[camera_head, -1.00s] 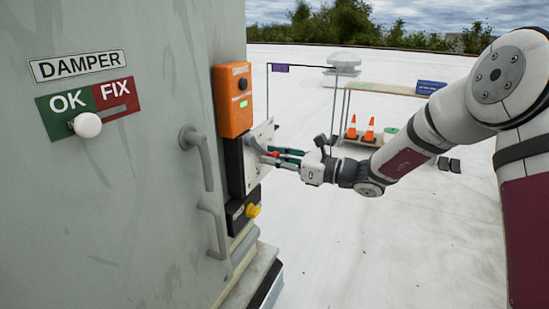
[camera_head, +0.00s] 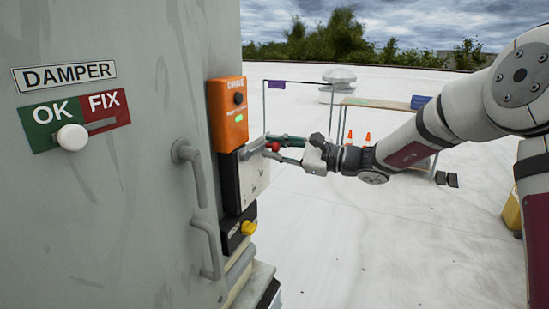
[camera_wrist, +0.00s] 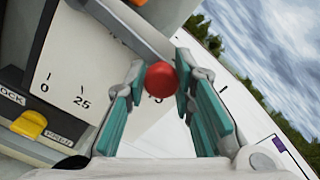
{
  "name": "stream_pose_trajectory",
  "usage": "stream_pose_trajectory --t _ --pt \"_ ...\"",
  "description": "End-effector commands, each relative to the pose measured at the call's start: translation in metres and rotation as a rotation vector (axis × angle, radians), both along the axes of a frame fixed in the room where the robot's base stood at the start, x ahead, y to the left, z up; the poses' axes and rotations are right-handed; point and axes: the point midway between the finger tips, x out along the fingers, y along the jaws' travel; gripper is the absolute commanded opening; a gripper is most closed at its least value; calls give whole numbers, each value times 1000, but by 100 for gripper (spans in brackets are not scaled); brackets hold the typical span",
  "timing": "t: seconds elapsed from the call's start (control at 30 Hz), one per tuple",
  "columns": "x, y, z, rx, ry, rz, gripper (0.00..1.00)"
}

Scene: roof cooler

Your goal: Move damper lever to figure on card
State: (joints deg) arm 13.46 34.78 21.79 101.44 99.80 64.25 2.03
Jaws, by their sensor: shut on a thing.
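The damper lever (camera_head: 256,144) is a grey bar with a red knob (camera_head: 274,147), on a pale scale plate (camera_head: 252,178) on the cabinet's side. My gripper (camera_head: 278,145) is shut on the red knob. In the wrist view the knob (camera_wrist: 160,82) sits between the teal finger pads, and the lever arm (camera_wrist: 125,30) runs up and left from it. The plate (camera_wrist: 68,68) shows 0 and 25; another figure behind the knob and finger is partly hidden, ending in 5. I cannot make out a card with a figure.
The cabinet's DAMPER sign (camera_head: 64,77) is above an OK/FIX strip with a white knob (camera_head: 71,138) on its OK side. An orange box (camera_head: 228,115) is above the plate, a yellow latch (camera_head: 248,228) below. Handles (camera_head: 190,165) protrude nearby. Open white roof lies right.

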Motion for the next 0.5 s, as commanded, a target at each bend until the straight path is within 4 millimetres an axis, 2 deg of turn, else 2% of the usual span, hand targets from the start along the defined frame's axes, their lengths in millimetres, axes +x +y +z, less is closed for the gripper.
stream_pose_trajectory --t 0.1,0.5 --pt "2 -1 9 -11 -53 -3 0" --pt "1 0 17 -34 -122 -1 0"
